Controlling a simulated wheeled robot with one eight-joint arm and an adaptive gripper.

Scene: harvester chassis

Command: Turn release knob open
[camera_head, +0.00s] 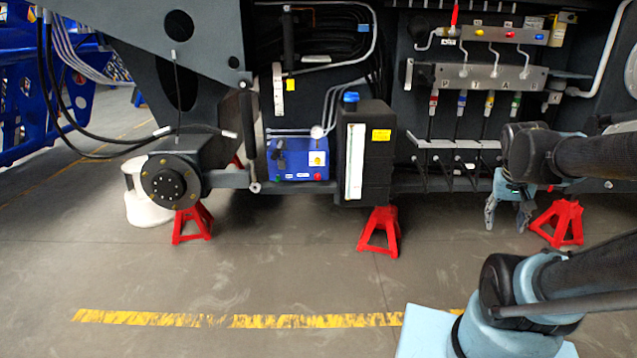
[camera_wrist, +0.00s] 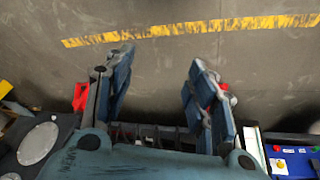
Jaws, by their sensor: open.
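I cannot tell for certain which part is the release knob. A control bar (camera_head: 503,35) with small yellow, red and blue knobs and an upright red lever (camera_head: 455,14) sits at the upper right of the chassis in the head view. A blue control box (camera_head: 298,158) with a dark handle and small buttons sits left of centre; it also shows in the wrist view (camera_wrist: 292,163). My gripper (camera_head: 507,218) hangs pointing down in front of the chassis, below the hose row. In the wrist view its fingers (camera_wrist: 162,68) are spread with nothing between them.
A black tank (camera_head: 376,150) with a blue cap hangs beside the blue box. Red stands (camera_head: 380,232) stand under the chassis. A dark round hub (camera_head: 170,182) sticks out at the left. The floor before the chassis is clear, with a yellow line (camera_head: 240,320).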

